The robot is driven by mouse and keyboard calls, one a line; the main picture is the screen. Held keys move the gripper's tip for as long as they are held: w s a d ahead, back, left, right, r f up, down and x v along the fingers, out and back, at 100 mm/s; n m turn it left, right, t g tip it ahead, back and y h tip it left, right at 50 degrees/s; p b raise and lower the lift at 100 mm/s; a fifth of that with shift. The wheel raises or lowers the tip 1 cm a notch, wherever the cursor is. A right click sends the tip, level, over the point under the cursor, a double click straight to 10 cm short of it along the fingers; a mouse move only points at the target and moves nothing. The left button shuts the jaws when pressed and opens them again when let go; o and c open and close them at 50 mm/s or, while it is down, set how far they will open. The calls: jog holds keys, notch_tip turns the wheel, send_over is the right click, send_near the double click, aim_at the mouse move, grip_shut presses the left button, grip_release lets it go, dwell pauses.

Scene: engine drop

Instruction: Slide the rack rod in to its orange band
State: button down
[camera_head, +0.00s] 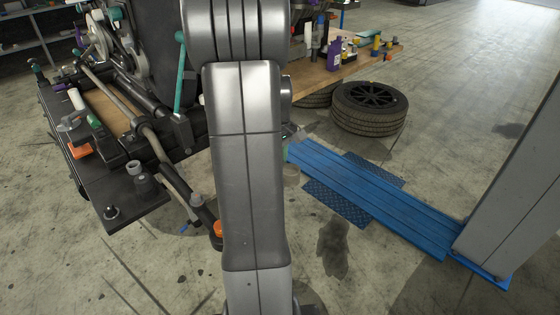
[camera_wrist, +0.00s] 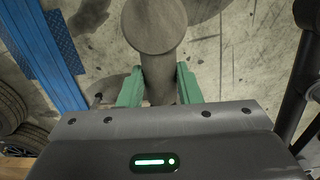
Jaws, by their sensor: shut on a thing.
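In the wrist view my gripper (camera_wrist: 158,88) has its two green fingers closed on either side of a grey-brown round shaft with a wide disc-shaped end (camera_wrist: 154,24). I take this to be the rack rod, but its far end and any orange band on it are hidden. In the head view my grey arm covers most of the gripper and the held piece. Whether the rod sits in a hole cannot be seen.
A dark engine stand (camera_head: 130,195) with rods, clamps and loose parts is at left. A grey post (camera_head: 515,180) stands far right.

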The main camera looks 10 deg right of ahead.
jog(key=c, duration=1)
grip_release()
jog(key=shift+c, duration=0.2)
notch_tip(320, 180, up, 14)
jog(key=shift+f, duration=0.15)
notch_tip(320, 180, down, 14)
jog(key=shift+r, duration=0.25)
jog(key=shift+s+d+f, duration=0.2)
jog(key=shift+s+d+r, duration=0.1)
jog(key=shift+s+d, duration=0.25)
jog(key=shift+s, duration=0.15)
